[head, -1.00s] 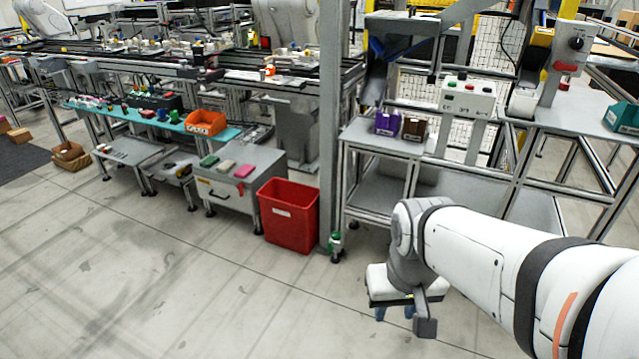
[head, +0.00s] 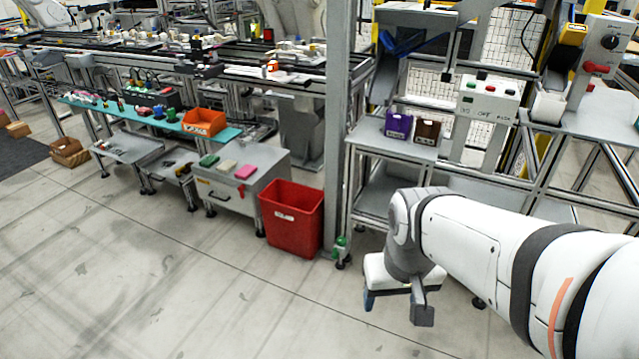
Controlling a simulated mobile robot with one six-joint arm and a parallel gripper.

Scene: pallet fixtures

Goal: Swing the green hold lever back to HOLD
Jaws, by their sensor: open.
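I cannot make out a green lever marked HOLD for certain. A small green part (head: 341,246) shows low at the foot of the grey post, just right of the red bin; its shape is too small to read. A grey box with a black knob (head: 609,42) and a red lever (head: 597,68) stands at the upper right. My gripper (head: 386,299) hangs low over the floor in front of the right workstation, fingers down, open and apart from everything.
The red bin (head: 291,218) stands left of the grey post (head: 338,120). A bench (head: 365,137) holds a purple bin (head: 398,125) and a brown bin (head: 427,131). A button box (head: 488,98) is behind. Open floor (head: 180,290) lies front left.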

